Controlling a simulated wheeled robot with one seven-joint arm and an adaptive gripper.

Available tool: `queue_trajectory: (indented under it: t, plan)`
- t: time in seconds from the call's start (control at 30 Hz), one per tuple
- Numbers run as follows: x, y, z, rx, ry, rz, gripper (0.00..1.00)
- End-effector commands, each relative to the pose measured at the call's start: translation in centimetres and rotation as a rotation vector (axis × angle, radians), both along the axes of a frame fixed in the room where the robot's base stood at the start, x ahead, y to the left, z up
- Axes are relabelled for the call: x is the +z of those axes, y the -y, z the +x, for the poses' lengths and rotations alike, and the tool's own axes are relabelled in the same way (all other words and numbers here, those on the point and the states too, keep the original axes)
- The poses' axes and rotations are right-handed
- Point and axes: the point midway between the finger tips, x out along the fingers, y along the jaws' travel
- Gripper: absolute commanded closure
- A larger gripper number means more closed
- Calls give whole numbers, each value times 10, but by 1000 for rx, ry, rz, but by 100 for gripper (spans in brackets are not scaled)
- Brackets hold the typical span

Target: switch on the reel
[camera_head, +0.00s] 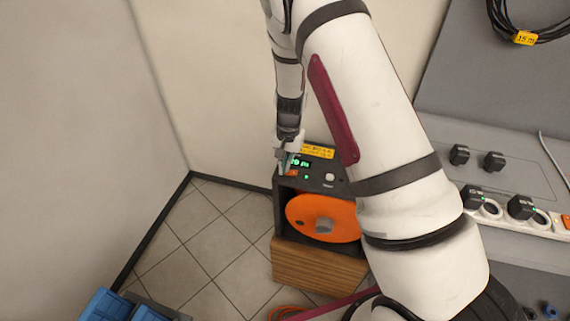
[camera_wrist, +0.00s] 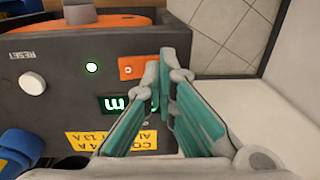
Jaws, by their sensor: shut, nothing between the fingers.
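The reel (camera_head: 323,216) is a dark box with an orange drum, standing on a wooden block. On its top panel are an orange rocker switch (camera_wrist: 133,67), a white RESET button (camera_wrist: 32,83), a lit green display (camera_wrist: 115,103) and a lit green lamp (camera_wrist: 92,68). My gripper (camera_head: 283,166) is at the panel's left corner in the head view. In the wrist view its teal fingers (camera_wrist: 164,68) are shut and empty, with the tips right beside the switch. I cannot tell whether they touch it. The fingers partly cover the display.
A yellow label (camera_head: 318,151) is at the panel's back edge. A grey bench with a power strip (camera_head: 520,230) and black plugs (camera_head: 494,161) is at the right. Blue crates (camera_head: 108,305) stand at the lower left. The walls are close behind; tiled floor (camera_head: 205,240) is clear to the left.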

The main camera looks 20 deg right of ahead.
Motion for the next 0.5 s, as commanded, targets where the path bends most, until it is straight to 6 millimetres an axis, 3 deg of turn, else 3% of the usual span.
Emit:
queue_trajectory:
  t: [0.5]
  plan:
    - [7, 11, -9, 2, -1, 0, 100]
